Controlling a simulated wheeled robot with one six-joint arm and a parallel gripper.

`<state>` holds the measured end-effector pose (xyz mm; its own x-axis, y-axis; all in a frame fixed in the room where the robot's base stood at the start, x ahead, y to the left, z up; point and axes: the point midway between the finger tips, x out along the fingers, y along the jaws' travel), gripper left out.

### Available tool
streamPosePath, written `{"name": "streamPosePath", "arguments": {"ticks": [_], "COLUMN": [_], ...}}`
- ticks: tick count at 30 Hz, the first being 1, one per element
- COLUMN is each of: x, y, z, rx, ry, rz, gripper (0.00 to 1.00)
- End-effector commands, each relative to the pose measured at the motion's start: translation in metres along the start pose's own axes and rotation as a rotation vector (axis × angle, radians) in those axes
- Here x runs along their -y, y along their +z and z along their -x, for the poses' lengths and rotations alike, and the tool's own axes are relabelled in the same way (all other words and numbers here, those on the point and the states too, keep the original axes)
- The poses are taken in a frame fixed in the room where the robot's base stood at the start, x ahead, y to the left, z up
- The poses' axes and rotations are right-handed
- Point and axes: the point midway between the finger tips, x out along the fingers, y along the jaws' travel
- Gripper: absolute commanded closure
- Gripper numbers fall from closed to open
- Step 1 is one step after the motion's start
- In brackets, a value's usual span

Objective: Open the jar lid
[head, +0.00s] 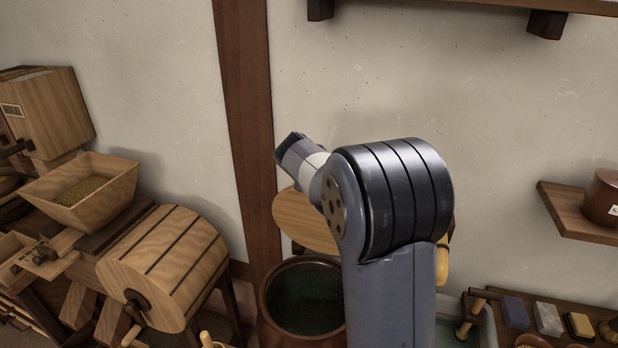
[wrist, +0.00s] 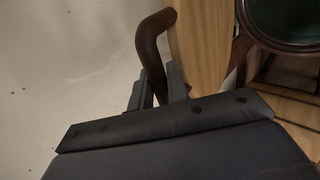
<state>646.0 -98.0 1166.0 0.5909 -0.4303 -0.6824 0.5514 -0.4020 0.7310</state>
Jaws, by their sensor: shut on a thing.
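The jar (head: 268,318) is brown, with a wide round mouth and a dark greenish inside, at the lower middle of the head view. Its mouth is uncovered on the side I see; my arm hides the right part. The pale wooden lid (head: 300,220) stands raised behind the mouth, partly hidden by my arm. In the wrist view, my gripper (wrist: 160,88) is shut on the lid's dark brown curved handle (wrist: 152,42). The lid's wooden face or edge (wrist: 200,50) is just right of it, and the jar's rim and dark inside (wrist: 290,22) show at the upper right.
A wooden mill with a grain hopper (head: 75,205) and a slatted drum (head: 165,265) stands at the left. A dark post (head: 243,120) and plain wall are behind. A shelf (head: 575,213) with a brown pot is at the right; small blocks (head: 548,318) lie below it.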

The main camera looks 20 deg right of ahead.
Motion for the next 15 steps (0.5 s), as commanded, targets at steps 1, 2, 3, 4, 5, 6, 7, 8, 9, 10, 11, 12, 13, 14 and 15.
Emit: {"name": "streamPosePath", "arguments": {"ticks": [1, 2, 3, 4, 5, 6, 7, 8, 9, 10, 11, 12, 13, 14, 15], "x": [-0.0016, -0.002, -0.0025, -0.0028, -0.0029, -0.0031, -0.0032, -0.0032, -0.0032, -0.0032, -0.0032, -0.0032, -0.0033, -0.0033, -0.0033], "y": [0.0024, 0.0033, 0.0042, 0.0047, 0.0051, 0.0054, 0.0055, 0.0056, 0.0056, 0.0056, 0.0055, 0.0055, 0.0055, 0.0054, 0.0054], "z": [0.0003, 0.0003, 0.0002, 0.0002, 0.0001, 0.0001, 0.0001, 0.0001, 0.0001, 0.0001, 0.0001, 0.0001, 0.0002, 0.0002, 0.0002], "rx": [0.001, 0.001, 0.0, 0.0, 0.0, 0.0, 0.0, 0.0, 0.0, -0.001, -0.001, -0.001, -0.001, -0.001, -0.001], "ry": [0.0, 0.0, 0.001, 0.001, 0.001, 0.001, 0.001, 0.001, 0.001, 0.001, 0.001, 0.001, 0.001, 0.001, 0.001], "rz": [-0.002, -0.002, -0.002, -0.002, -0.002, -0.002, -0.001, -0.001, -0.001, -0.001, -0.001, -0.001, -0.001, -0.001, -0.001], "gripper": [1.0, 1.0, 1.0, 1.0, 1.0, 1.0, 1.0, 1.0, 1.0, 1.0, 1.0, 1.0, 1.0, 1.0, 1.0]}}
